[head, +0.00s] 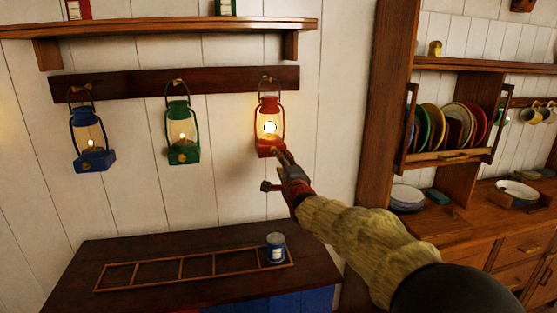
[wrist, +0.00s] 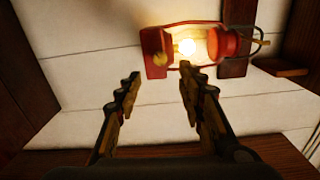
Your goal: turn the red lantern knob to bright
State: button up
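The red lantern (head: 268,127) hangs upright from the right hook of the wall rail. Its glass glows white, brighter than the other lanterns. In the wrist view the red lantern (wrist: 205,47) lies sideways in the picture, its base to the left. A small brass knob (wrist: 160,58) shows on its base there; in the head view I cannot make it out. My gripper (head: 271,169) is just below and in front of the lantern base. In the wrist view my gripper (wrist: 160,72) is open and empty, its fingers apart, the right fingertip near the base. I cannot tell whether it touches.
A blue lantern (head: 91,140) and a green lantern (head: 182,133) hang to the left, with small flames. A dark counter (head: 200,281) below holds a divided wooden frame (head: 140,285) and a blue candle jar (head: 275,247). A plate rack (head: 450,157) stands right.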

jog(key=shift+v, duration=1.35)
jog(key=s+d+f+n+g+h, duration=0.15)
jog(key=s+f+n+g, duration=0.3)
jog(key=f, duration=0.45)
jog(key=s+d+f+n+g+h, duration=0.1)
jog(key=s+d+f+n+g, duration=0.15)
jog(key=s+f+n, duration=0.4)
jog(key=s+d+n+g, duration=0.1)
jog(key=s+d, duration=0.5)
jog(key=s, duration=0.7)
jog(key=s+d+n+g+h, duration=0.1)
jog(key=s+d, duration=0.5)
jog(key=s, duration=0.8)
jog(key=s+d+n+g+h, duration=0.1)
jog(key=s+d, duration=0.6)
jog(key=s, duration=0.7)
jog(key=shift+f+n+g, duration=0.25)
jog(key=shift+n+g, duration=0.55)
jog(key=shift+g, duration=0.1)
